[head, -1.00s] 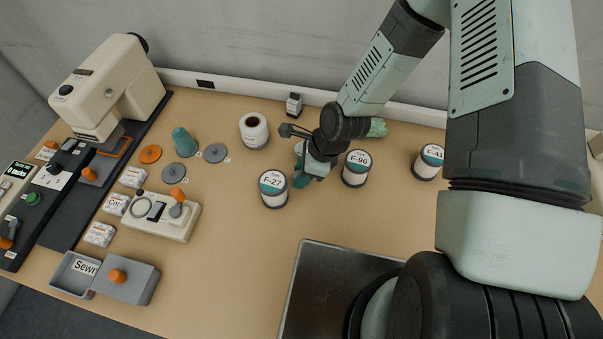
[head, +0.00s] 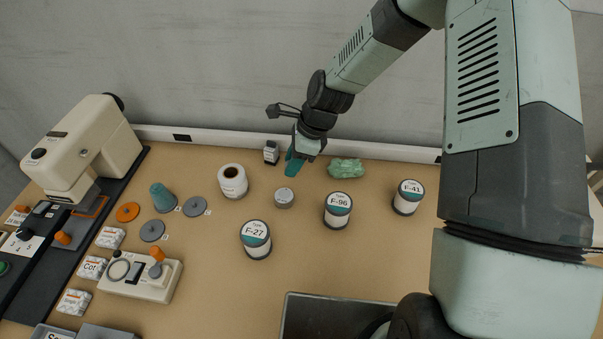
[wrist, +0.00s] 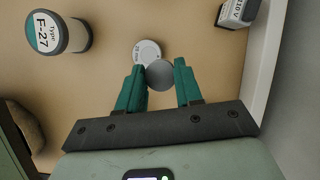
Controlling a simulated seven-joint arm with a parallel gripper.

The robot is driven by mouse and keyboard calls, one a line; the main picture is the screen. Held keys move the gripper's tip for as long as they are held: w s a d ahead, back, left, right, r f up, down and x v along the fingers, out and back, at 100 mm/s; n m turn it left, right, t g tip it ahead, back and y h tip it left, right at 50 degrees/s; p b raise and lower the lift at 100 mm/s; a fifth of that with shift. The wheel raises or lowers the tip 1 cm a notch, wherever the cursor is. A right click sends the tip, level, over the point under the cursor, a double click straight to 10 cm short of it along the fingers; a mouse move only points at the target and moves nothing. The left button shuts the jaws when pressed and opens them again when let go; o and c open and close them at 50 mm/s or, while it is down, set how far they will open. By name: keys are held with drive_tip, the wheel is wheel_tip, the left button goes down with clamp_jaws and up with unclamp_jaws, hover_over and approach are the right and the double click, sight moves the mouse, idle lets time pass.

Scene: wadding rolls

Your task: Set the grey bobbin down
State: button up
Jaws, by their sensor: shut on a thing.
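My gripper (head: 293,168) is above the back of the table. In the wrist view its teal fingers (wrist: 160,88) are shut on the grey bobbin (wrist: 160,75), a round grey disc between the fingertips. The head view does not show the bobbin clearly. A small grey tin with a pale printed lid (head: 284,197) stands on the table just in front of the gripper. It also shows in the wrist view (wrist: 146,50), partly overlapped by the bobbin. I cannot tell how high the bobbin is above the table.
Spools F-27 (head: 256,240), F-96 (head: 338,210) and F-41 (head: 408,197) stand around. Grey discs (head: 195,206) lie left. Bare table lies between F-27 and F-96.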

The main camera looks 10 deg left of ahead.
hover_over(306, 169)
wheel_tip(306, 169, down, 9)
drive_tip(key=shift+f, duration=0.1)
idle(0.4)
drive_tip(key=o, duration=1.1)
drive_tip(key=shift+f, duration=0.15)
